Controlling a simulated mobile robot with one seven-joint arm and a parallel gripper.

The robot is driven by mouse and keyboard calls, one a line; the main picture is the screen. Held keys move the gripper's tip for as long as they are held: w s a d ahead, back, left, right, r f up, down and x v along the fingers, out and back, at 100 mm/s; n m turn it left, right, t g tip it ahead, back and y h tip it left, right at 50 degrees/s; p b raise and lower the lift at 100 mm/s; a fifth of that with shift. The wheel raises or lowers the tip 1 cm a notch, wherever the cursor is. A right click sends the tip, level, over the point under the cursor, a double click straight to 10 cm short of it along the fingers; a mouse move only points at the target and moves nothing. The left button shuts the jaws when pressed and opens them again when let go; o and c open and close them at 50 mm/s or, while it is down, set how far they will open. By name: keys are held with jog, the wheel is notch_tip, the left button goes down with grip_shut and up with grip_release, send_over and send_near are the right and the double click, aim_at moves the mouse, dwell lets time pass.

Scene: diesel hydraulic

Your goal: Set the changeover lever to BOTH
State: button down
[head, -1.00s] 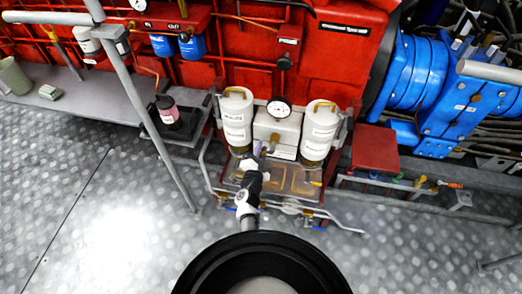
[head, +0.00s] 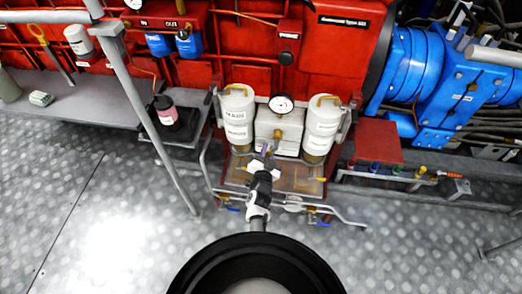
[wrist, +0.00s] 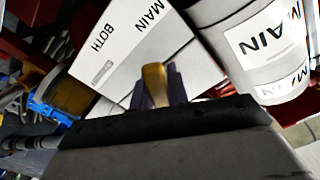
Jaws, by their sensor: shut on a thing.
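The changeover lever (wrist: 155,84) is a short brass handle on the front of a white valve block (wrist: 135,50). In the wrist view its rounded end shows between the fingers of my gripper (wrist: 158,90), which is shut on it. The block carries the words BOTH (wrist: 102,46) and MAIN (wrist: 150,14); a small grey mark sits near BOTH. In the head view the block (head: 280,130) stands between two white canisters, with my gripper (head: 268,153) at its front. The lever's base is hidden, and I cannot tell exactly which label it points to.
The left canister (head: 236,120) and right canister (head: 321,127) stand close on both sides of the block. A round gauge (head: 281,103) is above it. A shallow tray (head: 300,180) lies below. A grey post (head: 150,120) rises at the left. The floor in front is open.

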jog(key=n, duration=0.1)
jog(key=d+n, duration=0.1)
jog(key=n, duration=0.1)
jog(key=shift+s+d+f, duration=0.15)
jog(key=shift+d+f, duration=0.15)
jog(key=shift+s+d+n, duration=0.1)
jog(key=shift+d+n, duration=0.2)
jog(key=shift+n, duration=0.45)
jog(key=shift+d+n, duration=0.3)
jog(key=shift+n, duration=0.45)
jog(key=c, duration=1.4)
grip_release()
jog(key=shift+o, duration=0.2)
jog(key=shift+s+f, duration=0.15)
